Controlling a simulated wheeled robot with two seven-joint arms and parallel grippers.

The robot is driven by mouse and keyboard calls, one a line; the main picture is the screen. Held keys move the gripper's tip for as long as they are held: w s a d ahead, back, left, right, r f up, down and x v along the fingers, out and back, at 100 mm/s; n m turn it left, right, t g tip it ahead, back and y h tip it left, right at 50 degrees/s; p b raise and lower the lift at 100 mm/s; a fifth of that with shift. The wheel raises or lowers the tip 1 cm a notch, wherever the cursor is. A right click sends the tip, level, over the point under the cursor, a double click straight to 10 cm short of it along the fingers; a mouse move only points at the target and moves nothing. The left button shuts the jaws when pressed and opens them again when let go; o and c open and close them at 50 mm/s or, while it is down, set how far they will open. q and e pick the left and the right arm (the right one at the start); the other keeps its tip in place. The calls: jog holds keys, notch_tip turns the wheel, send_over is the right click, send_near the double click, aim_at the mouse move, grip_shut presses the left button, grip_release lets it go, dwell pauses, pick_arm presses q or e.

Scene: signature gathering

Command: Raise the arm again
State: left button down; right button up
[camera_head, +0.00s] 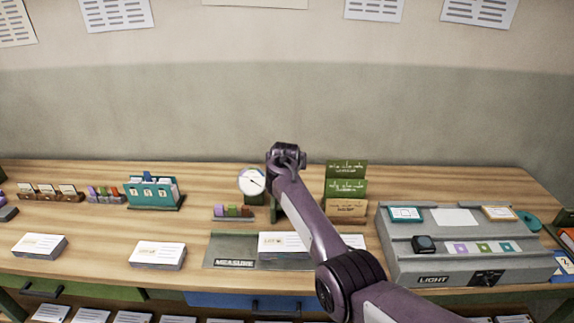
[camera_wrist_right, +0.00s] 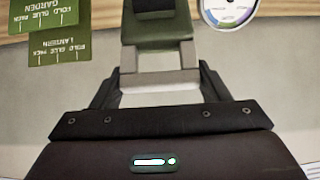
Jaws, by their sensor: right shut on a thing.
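In the right wrist view my right gripper (camera_wrist_right: 159,62) is shut on a green arm (camera_wrist_right: 158,35) with a dark pad. In the head view my right arm crosses the measuring station and hides the gripper; a bit of green shows beside the link. The round white gauge (camera_head: 252,182) stands just left of it, and its edge also shows in the right wrist view (camera_wrist_right: 228,10). A white card stack (camera_head: 281,244) lies on the grey MEASURE plate (camera_head: 216,246), partly covered by my arm. How high the arm stands is hidden. My left gripper is not in view.
Green and brown card holders (camera_head: 346,178) stand right of my arm. A grey LIGHT box (camera_head: 392,262) fills the right side. Two card stacks (camera_head: 157,254) and a teal file box (camera_head: 152,194) are at left. Small coloured blocks (camera_head: 233,211) sit before the gauge.

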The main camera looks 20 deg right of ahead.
jog(key=o, duration=1.4)
jog(key=shift+w+f, duration=0.1)
jog(key=b+v, duration=0.1)
jog(key=v, duration=0.6)
jog(key=shift+s+a+r, duration=0.1)
jog(key=shift+s+r, duration=0.15)
jog(key=shift+s, duration=0.05)
